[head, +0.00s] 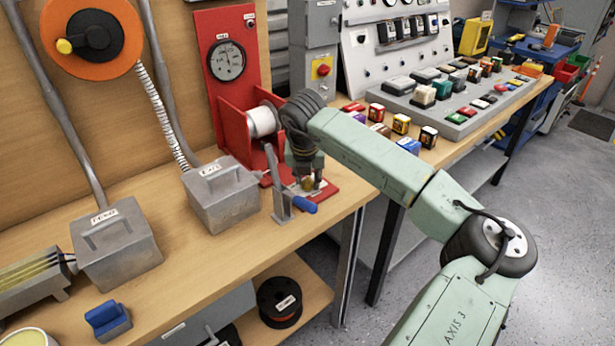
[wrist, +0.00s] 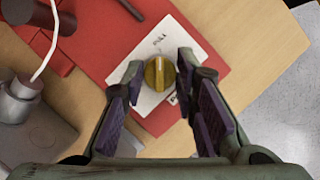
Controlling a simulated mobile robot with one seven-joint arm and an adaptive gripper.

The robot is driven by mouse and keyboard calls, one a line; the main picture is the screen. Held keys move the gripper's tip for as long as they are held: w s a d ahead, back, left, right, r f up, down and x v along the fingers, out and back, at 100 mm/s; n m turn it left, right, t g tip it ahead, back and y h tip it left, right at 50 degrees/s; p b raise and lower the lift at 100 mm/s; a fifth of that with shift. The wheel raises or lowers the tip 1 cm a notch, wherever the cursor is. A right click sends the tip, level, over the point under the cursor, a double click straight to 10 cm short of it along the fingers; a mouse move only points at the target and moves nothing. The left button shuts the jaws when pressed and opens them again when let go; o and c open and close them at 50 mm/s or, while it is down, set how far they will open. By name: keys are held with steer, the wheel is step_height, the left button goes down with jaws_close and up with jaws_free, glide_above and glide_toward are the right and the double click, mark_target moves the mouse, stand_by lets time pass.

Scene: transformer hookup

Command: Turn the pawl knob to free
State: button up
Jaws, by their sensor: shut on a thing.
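The pawl knob (wrist: 159,73) is a round brass-yellow knob with a raised bar across it. It sits on a white label plate (wrist: 152,101) on a red base plate (wrist: 105,42). The bar points nearly up and down in the wrist view. My gripper (wrist: 158,71) comes from above with one finger on each side of the knob, shut on it. In the head view, my gripper (head: 306,176) is at the red base by the bench's front edge, with the yellowish knob partly hidden between the fingers. The small lettering on the plate is too blurred to read surely.
Behind are a white spool (head: 263,121) and a red panel with a gauge (head: 227,61). A grey box (head: 221,194) stands to the left. Coloured blocks (head: 401,124) are to the right.

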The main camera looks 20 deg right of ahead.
steer(key=shift+f+b, duration=0.1)
steer(key=shift+b, duration=0.3)
jaws_close()
steer(key=n+b, duration=0.1)
steer(key=n+y+b, duration=0.1)
steer(key=b, duration=0.1)
steer(key=shift+d+f+n, duration=0.15)
steer(key=shift+n, duration=0.25)
steer(key=n+y+b, duration=0.1)
steer(key=n, duration=0.1)
steer(key=n+y+b, duration=0.1)
steer(key=n, duration=0.1)
steer(key=shift+d+r+n+b, duration=0.1)
steer(key=shift+r+n+b, duration=0.1)
steer(key=shift+n+b, duration=0.1)
steer(key=n+y, duration=0.1)
steer(key=n, duration=0.1)
steer(key=n+y, duration=0.1)
steer(key=n, duration=0.2)
steer(key=shift+w+r+g+p, duration=0.1)
steer(key=shift+r+g+p, duration=0.05)
steer(key=shift+g+p, duration=0.15)
steer(key=n+p, duration=0.1)
steer(key=n, duration=0.1)
steer(key=n+g+y+p, duration=0.1)
steer(key=n, duration=0.2)
steer(key=shift+d+g, duration=0.15)
steer(key=shift+g, duration=0.15)
steer(key=shift+n, duration=0.4)
